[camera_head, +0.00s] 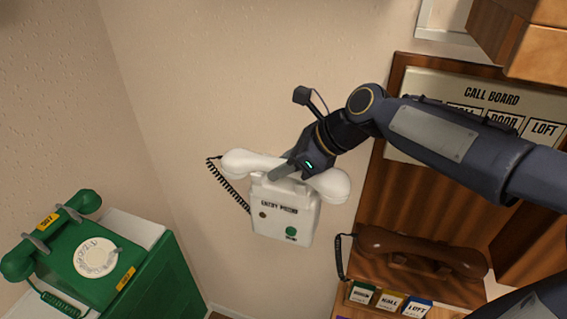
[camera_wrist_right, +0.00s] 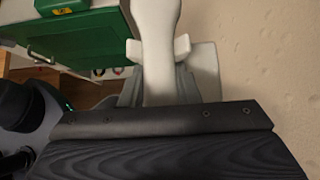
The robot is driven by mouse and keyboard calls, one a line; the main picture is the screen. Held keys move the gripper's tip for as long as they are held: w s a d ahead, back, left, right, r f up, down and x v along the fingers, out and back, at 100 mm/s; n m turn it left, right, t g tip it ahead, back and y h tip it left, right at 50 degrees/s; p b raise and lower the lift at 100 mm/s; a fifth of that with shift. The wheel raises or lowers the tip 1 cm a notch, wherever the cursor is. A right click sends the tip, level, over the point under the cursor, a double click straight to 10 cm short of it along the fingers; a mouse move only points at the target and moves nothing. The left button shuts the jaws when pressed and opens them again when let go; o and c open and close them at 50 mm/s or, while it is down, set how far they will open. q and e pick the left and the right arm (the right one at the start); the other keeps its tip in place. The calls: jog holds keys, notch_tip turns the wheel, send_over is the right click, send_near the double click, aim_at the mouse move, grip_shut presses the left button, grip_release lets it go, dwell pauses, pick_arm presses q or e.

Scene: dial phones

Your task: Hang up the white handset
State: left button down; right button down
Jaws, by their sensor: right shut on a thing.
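The white handset (camera_head: 245,163) lies across the top of the white entry phone (camera_head: 284,217), which is fixed to the wall. In the right wrist view the handset (camera_wrist_right: 157,45) runs up the middle, and a white prong of the entry phone (camera_wrist_right: 182,45) shows beside it. My right gripper (camera_head: 283,173) is shut on the handset near its middle. The handset is at or just above the cradle; whether it rests fully in it I cannot tell. A black coiled cord (camera_head: 229,188) hangs from the handset's left end. My left gripper is not in view.
A green dial phone (camera_head: 95,257) stands on a green cabinet (camera_head: 165,275) at lower left. A brown handset (camera_head: 420,248) lies on the wooden unit at right, above several labelled buttons. The call board (camera_head: 480,95) is behind my right arm. Bare wall lies left of the entry phone.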

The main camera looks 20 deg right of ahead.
jog(key=c, duration=1)
grip_release()
jog(key=v, duration=0.8)
jog(key=shift+f, duration=0.1)
jog(key=shift+s+a, duration=0.1)
jog(key=shift+a, duration=0.05)
